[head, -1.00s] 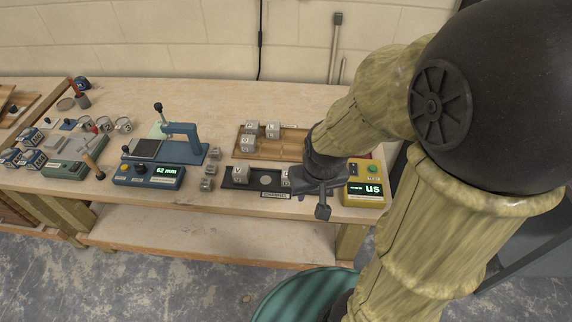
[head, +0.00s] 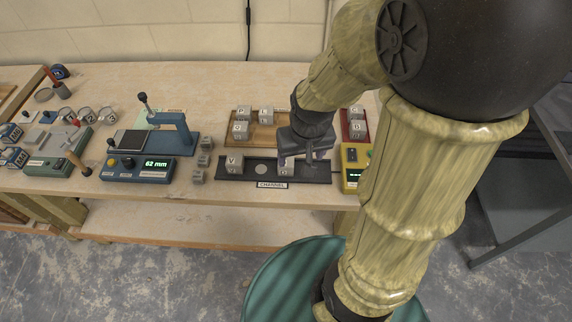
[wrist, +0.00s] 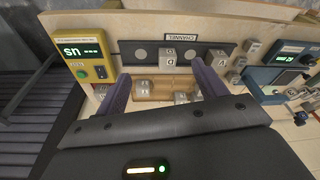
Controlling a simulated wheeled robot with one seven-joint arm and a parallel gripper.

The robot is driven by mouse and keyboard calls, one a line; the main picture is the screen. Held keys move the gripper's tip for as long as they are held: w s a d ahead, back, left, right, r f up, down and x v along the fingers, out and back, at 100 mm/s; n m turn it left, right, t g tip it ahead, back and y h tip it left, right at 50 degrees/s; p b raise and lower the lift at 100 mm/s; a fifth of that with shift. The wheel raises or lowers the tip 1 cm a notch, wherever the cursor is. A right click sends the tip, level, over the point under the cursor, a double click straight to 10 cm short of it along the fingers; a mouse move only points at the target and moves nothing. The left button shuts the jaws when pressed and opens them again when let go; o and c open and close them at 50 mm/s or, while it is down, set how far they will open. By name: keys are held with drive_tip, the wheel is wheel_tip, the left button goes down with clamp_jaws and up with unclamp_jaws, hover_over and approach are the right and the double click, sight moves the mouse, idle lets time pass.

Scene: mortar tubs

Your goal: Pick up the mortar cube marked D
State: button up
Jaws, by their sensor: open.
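The mortar cube marked D (wrist: 169,58) is grey and sits in the dark channel tray (wrist: 140,47). In the head view the cube (head: 286,169) shows partly below my gripper, its letter hard to read. A cube marked V (head: 234,164) stands farther left in the same channel, and it also shows in the wrist view (wrist: 217,58). My gripper (head: 300,158) is open and empty, over the right part of the channel. In the wrist view its two purple-grey fingers (wrist: 160,72) are spread wide, with the D cube beyond and between their tips.
A wooden tray (head: 240,142) with cubes P, L and S lies behind the channel. A red tray (head: 346,126) holds cubes C and B. A yellow meter (head: 350,178) stands right of the channel. Several small cubes (head: 204,159) and a blue gauge (head: 140,169) stand left.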

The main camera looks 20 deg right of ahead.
drive_tip(key=w+f+m+g+b, duration=0.1)
drive_tip(key=w+f+m+g, duration=0.1)
drive_tip(key=w, duration=1.1)
drive_tip(key=shift+w+a+f+m, duration=0.15)
drive_tip(key=shift+f+m, duration=0.45)
drive_tip(key=shift+f, duration=0.05)
drive_tip(key=shift+f, duration=0.1)
wheel_tip(320, 180, down, 12)
drive_tip(key=shift+p, duration=0.5)
drive_tip(key=shift+s+f+p, duration=0.15)
drive_tip(key=shift+f+p, duration=0.2)
drive_tip(key=shift+f, duration=0.95)
drive_tip(key=shift+s+f+p, duration=0.1)
drive_tip(key=shift+f+p, duration=0.25)
drive_tip(key=shift+f, duration=0.95)
